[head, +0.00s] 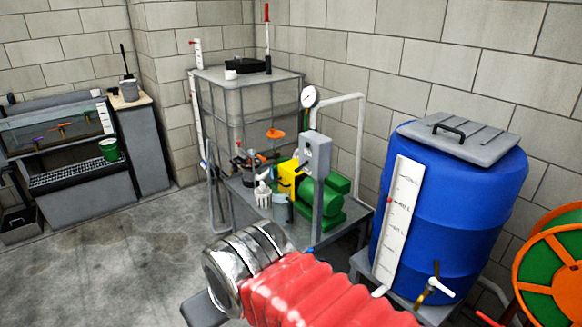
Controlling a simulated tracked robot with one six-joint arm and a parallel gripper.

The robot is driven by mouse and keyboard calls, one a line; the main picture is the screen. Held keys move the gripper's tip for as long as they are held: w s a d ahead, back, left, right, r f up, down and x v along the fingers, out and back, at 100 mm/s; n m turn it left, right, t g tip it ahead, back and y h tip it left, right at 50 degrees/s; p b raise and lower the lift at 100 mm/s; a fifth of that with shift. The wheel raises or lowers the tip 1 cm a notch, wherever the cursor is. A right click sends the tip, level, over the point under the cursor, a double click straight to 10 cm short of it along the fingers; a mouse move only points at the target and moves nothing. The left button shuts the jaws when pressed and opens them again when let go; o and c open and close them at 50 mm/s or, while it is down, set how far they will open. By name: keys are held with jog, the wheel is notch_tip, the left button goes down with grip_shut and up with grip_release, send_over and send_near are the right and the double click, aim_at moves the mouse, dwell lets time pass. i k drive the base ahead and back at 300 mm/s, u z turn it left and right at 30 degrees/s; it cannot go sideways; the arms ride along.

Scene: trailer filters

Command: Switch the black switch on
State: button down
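A light grey box (315,148) stands on top of a grey post (318,205) near the middle of the head view, in front of the green pump. A small fitting shows on its face, but it is too small to tell whether it is the black switch or how it is set. No gripper fingers can be made out in this view. A red ribbed sleeve or hose (310,290) with a shiny metal collar (240,262) fills the lower middle foreground, below and in front of the post; I cannot tell whether it is part of my arm.
A green pump (333,200) and yellow part (288,178) sit on a grey stand behind the post. A blue barrel (455,210) and an orange reel (560,265) are at right. A framed tank (235,115) stands behind. Open concrete floor (120,265) lies at left.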

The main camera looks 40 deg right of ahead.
aim_at(296, 170)
jog(key=z, duration=0.35)
jog(key=i, duration=1.35)
jog(key=z, duration=0.45)
